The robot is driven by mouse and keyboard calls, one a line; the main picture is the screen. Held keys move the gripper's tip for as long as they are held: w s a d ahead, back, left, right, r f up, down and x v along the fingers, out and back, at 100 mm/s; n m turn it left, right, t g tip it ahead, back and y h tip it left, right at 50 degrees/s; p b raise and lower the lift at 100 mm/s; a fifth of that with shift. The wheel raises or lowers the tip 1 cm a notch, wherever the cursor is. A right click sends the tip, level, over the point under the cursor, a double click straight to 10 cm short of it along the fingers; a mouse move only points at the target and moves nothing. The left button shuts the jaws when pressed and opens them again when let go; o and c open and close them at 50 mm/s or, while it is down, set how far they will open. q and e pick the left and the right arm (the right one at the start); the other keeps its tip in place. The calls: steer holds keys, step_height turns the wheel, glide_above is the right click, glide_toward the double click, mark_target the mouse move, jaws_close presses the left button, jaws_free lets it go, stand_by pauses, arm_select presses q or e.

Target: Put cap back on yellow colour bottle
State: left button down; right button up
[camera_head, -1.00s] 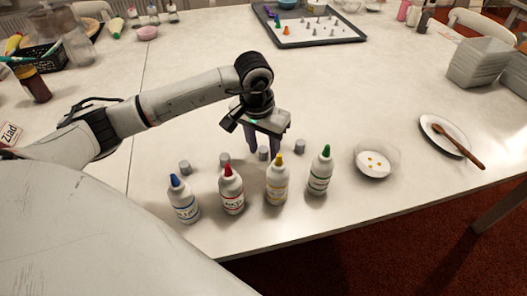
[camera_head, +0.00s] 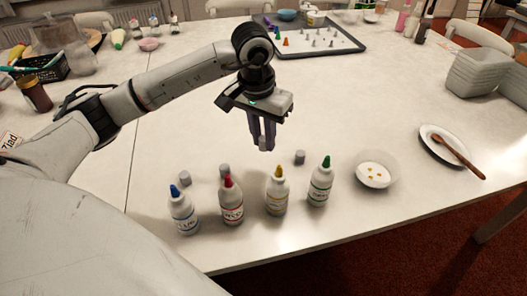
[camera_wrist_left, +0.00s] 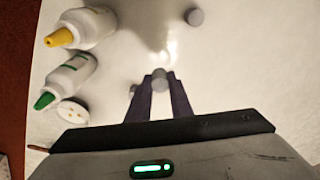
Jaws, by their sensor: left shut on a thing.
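The yellow colour bottle (camera_head: 277,196) stands upright on the table with its yellow nozzle bare; it also shows in the left wrist view (camera_wrist_left: 92,24). My left gripper (camera_head: 264,146) is shut on a small grey cap (camera_head: 263,142) and holds it above the table, behind the yellow bottle. The held cap also shows between the fingertips in the left wrist view (camera_wrist_left: 160,77). My right gripper is in neither view.
Blue (camera_head: 183,212), red (camera_head: 231,206) and green (camera_head: 320,187) bottles stand in a row with the yellow one. Loose grey caps lie behind them (camera_head: 185,177), (camera_head: 224,170), (camera_head: 300,157). A small bowl (camera_head: 373,184) stands right of the green bottle.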

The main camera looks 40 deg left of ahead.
arm_select(q)
steer(key=shift+r, duration=1.4)
steer(key=shift+d+r, duration=0.1)
steer(key=shift+d, duration=0.1)
steer(key=s+d+r+m, duration=0.1)
steer(key=s+d+r, duration=0.7)
steer(key=s, duration=0.3)
steer(key=shift+s+d, duration=0.4)
steer(key=shift+d, duration=0.4)
